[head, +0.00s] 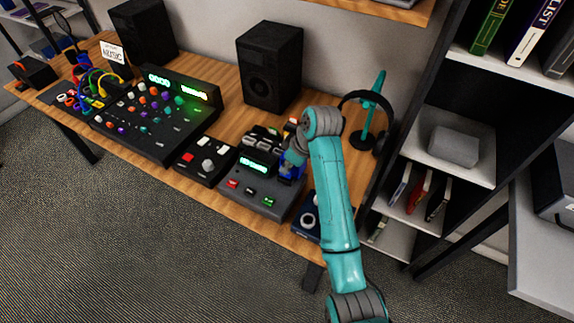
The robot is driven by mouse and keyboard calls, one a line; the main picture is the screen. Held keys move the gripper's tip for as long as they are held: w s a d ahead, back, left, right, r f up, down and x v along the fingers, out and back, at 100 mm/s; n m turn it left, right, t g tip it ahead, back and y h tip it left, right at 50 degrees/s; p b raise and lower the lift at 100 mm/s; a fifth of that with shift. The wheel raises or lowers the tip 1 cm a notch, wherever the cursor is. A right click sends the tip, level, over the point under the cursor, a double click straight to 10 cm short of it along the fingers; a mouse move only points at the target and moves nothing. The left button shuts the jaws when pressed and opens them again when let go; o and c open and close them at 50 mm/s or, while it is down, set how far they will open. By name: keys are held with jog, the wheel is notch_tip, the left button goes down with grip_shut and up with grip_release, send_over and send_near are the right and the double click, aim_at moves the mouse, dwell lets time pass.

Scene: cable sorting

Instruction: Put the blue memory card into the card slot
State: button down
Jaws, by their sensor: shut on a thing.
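My teal arm reaches over the right part of the desk, and my gripper (291,166) points down at the right side of a grey device (262,205) with a green display. A small blue piece, which looks like the blue memory card (290,172), shows at my gripper's tip. My gripper is shut on it. The fingertips are small and partly hidden by the wrist. The card slot itself cannot be made out. I cannot tell whether the card touches the device.
A small black box (206,160) with buttons and a large mixer (160,115) with cables stand left of the device. A black speaker (269,66) stands behind, a headphone stand (369,110) at the back right. A dark blue item (308,218) lies near the front edge.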

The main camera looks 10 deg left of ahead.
jog(key=shift+f, duration=1.1)
dwell(0.9)
jog(key=c, duration=1.2)
grip_release()
jog(key=shift+c, duration=1.1)
jog(key=shift+o, duration=1)
jog(key=shift+r, duration=0.1)
